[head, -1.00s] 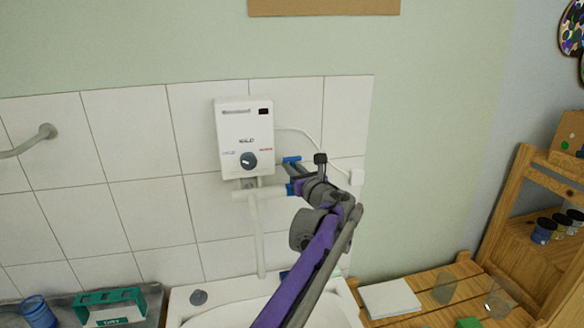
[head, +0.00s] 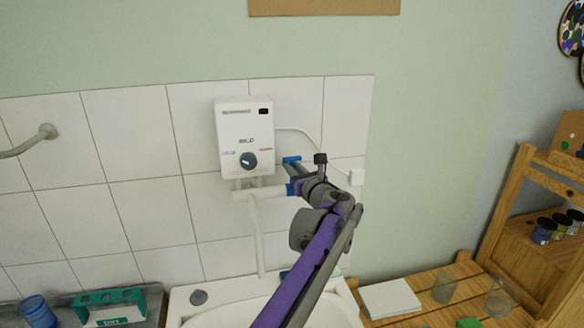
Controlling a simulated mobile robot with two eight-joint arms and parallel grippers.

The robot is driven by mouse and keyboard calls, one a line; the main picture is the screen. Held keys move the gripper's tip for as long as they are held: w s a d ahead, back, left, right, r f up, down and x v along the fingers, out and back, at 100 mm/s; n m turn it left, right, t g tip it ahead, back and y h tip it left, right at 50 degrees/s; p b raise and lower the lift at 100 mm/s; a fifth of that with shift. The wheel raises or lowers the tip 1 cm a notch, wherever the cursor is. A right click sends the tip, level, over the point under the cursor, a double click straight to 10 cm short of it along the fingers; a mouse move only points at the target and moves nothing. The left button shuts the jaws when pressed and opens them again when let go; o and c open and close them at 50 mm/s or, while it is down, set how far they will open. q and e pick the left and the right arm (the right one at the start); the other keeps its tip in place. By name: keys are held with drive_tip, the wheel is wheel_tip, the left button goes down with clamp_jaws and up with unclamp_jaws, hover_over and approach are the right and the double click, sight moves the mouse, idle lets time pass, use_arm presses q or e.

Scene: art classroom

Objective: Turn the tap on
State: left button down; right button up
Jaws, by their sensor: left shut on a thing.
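The white tap (head: 258,232) hangs under a white wall-mounted water heater (head: 230,120) that has a dark round knob (head: 248,160). Its short horizontal pipe runs right, and its long spout drops towards the white sink (head: 190,312). My left gripper (head: 291,174), with blue fingertips, is at the right end of the horizontal pipe, below and right of the heater. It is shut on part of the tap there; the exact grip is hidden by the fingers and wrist. My right gripper is out of view.
A wooden table (head: 455,281) with a white paper stack (head: 390,298) and clear cups stands right of the sink. A green holder (head: 108,296) and a blue cup (head: 38,310) are at the lower left. A wooden shelf is at right.

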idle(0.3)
use_arm(q)
drive_tip(key=shift+s+d+f+n+t+y, duration=0.15)
drive_tip(key=shift+s+d+n+t+y, duration=0.1)
drive_tip(key=shift+s+t+y, duration=0.4)
drive_tip(key=shift+s+d+f+n+t+y, duration=0.1)
drive_tip(key=shift+s+n+t+y, duration=0.3)
drive_tip(key=shift+t, duration=0.45)
drive_tip(key=shift+s, duration=0.1)
drive_tip(key=c, duration=0.9)
unclamp_jaws()
drive_tip(key=shift+o, duration=0.2)
drive_tip(key=b+v, duration=0.2)
drive_tip(key=v, duration=0.9)
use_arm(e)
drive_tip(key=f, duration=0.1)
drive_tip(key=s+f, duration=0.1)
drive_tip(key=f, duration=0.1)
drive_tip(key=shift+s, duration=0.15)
